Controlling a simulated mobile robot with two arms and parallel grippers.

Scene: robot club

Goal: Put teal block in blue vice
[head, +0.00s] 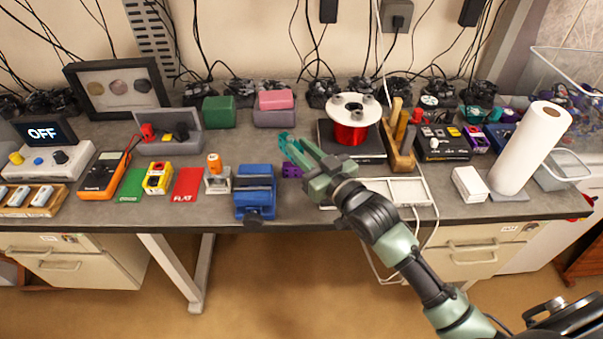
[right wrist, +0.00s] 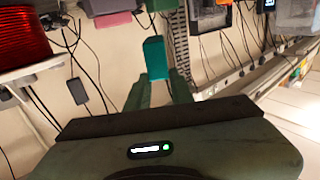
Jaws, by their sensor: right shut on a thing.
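The teal block (head: 284,140) is held at the fingertips of my right gripper (head: 298,152), above the bench and up and to the right of the blue vice in the head view. In the right wrist view, the teal block (right wrist: 155,58) sticks out beyond the shut fingers. The blue vice (head: 255,192) stands at the bench's front edge, apart from the block. I cannot tell whether its jaws hold anything. My left gripper is not in view.
A purple piece (head: 292,170) is just right of the vice. A small grey stand with an orange object (head: 214,163) and a red mat (head: 187,184) are on its left. A red wire spool (head: 351,134) stands behind my right gripper. Bare bench shows behind the vice.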

